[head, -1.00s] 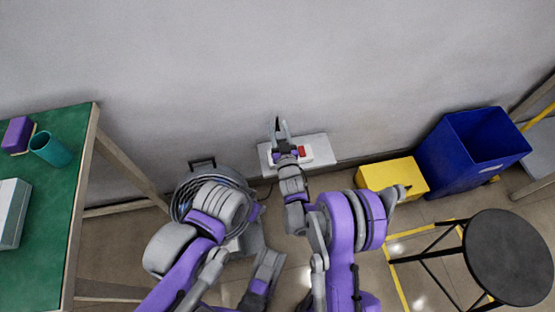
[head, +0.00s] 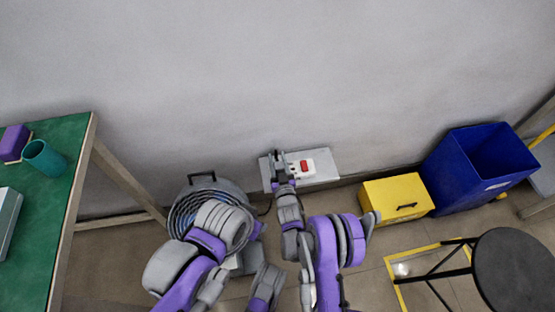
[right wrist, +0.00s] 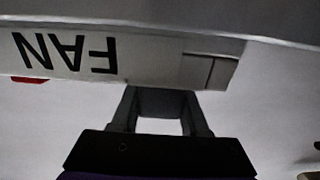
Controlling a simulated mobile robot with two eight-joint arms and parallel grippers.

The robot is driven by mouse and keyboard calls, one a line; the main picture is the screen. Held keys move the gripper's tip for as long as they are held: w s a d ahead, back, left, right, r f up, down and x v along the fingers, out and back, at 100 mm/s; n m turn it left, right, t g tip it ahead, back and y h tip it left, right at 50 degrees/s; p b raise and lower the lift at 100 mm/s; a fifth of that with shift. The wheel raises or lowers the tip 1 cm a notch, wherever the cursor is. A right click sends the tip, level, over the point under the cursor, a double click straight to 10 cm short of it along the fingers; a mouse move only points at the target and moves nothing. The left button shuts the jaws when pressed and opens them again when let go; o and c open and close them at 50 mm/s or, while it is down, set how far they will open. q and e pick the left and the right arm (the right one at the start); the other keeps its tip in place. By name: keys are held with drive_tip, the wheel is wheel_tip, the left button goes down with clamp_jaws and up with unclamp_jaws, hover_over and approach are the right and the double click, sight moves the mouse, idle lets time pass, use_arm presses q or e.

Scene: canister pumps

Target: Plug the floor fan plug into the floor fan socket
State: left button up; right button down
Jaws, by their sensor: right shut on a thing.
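A white socket box with a red switch (head: 303,166) sits on a grey plate against the wall in the head view. In the right wrist view, a white face lettered FAN (right wrist: 70,52) runs across the top, upside down. My right gripper (head: 278,160) is at the left end of the box. It is shut on what seems to be the floor fan plug, though the plug is mostly hidden; its fingertips (right wrist: 162,92) are just below the lettered face, and contact is unclear. The floor fan (head: 180,214) stands left of the box. My left gripper (head: 265,284) is low in the head view, its jaws unclear.
A yellow box (head: 397,195) and a blue bin (head: 480,168) stand along the wall on the right. A black round stool (head: 513,266) is at lower right. A green-topped table (head: 50,205) with a teal cup (head: 44,158) is on the left.

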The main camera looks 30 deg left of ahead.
drive_tip(key=shift+f, duration=0.15)
drive_tip(key=shift+c, duration=2.1)
unclamp_jaws()
drive_tip(key=shift+r, duration=0.25)
